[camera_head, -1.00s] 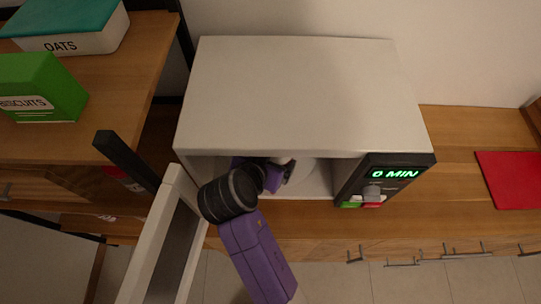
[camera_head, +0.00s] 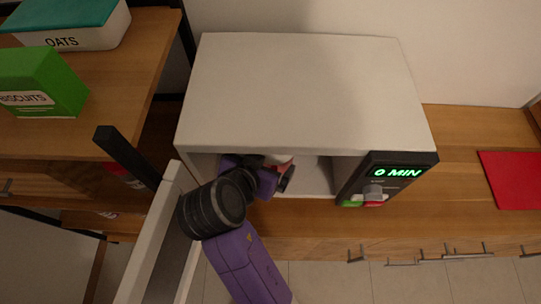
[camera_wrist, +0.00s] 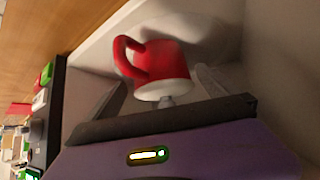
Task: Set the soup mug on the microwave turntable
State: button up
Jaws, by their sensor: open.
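The soup mug (camera_wrist: 155,60), red with a white band at one end, is inside the microwave (camera_head: 300,90), its handle toward the left in the wrist view. In the head view only a small red and white part of it (camera_head: 281,160) shows past my wrist. A pale round surface behind it in the wrist view looks like the turntable (camera_wrist: 215,32). My gripper (camera_wrist: 163,88) is open, its fingers apart on either side of the mug's near end. I cannot tell whether they touch it. My gripper also shows at the microwave opening (camera_head: 285,175).
The microwave door (camera_head: 150,240) stands open at the left, close to my arm. The control panel (camera_head: 385,180) reads 0 MIN at the right of the opening. Oats (camera_head: 70,40) and biscuits (camera_head: 45,85) boxes stand on the left shelf. A red mat (camera_head: 515,180) lies on the right.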

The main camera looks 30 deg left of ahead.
jog(key=v, duration=0.6)
jog(key=shift+s+r, duration=0.2)
jog(key=shift+s, duration=0.1)
jog(key=shift+d, duration=0.1)
